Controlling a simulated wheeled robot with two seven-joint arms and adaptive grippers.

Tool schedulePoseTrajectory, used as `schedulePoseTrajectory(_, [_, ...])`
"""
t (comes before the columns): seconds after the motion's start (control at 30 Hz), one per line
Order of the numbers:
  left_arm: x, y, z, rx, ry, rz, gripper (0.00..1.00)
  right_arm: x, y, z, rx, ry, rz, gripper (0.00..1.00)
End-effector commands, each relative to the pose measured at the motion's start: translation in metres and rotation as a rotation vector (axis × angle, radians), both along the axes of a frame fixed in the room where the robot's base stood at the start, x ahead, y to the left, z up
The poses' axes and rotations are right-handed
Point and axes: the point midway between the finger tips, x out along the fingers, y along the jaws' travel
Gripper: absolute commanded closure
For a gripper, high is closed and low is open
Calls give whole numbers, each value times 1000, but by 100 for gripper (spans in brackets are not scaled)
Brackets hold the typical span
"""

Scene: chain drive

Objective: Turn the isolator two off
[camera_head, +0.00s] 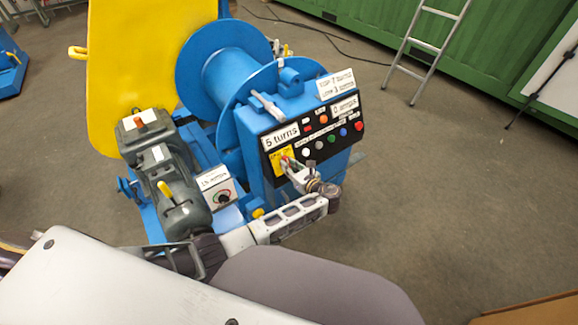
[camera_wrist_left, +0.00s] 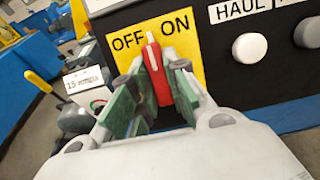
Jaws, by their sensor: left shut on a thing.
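A red switch lever (camera_wrist_left: 153,72) stands on a yellow OFF/ON plate (camera_wrist_left: 190,28) in the left wrist view. OFF is printed on its left and ON on its right. The lever points up between the two words and leans slightly left; I cannot tell which setting it is in. No number shows on it. My left gripper (camera_wrist_left: 153,88) is shut on the lever, with a green-padded finger on each side. In the head view, the left gripper (camera_head: 290,164) is at the yellow plate (camera_head: 276,154) and hides most of the lever. My right gripper is not in view.
The plate is on the black control panel (camera_head: 345,121) of a blue winch (camera_head: 232,78). Coloured buttons sit right of the plate. Open floor (camera_head: 440,200) lies to the right.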

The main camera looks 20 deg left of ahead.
Motion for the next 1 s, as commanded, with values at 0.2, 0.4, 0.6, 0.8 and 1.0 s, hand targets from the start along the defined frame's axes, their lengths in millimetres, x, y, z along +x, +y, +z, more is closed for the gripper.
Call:
schedulePoseTrajectory(0.2, [1,-2,1,-94,-117,75,100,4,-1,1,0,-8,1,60])
schedulePoseTrajectory(0.4, [2,-3,1,-180,-229,145,100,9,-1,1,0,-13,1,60])
schedulePoseTrajectory(0.6, [3,-3,1,-269,-343,219,100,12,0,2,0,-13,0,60])
schedulePoseTrajectory(0.8, [3,-3,1,-349,-447,284,100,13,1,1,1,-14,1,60])
schedulePoseTrajectory(1.0, [3,-3,2,-406,-520,330,100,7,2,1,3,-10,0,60])
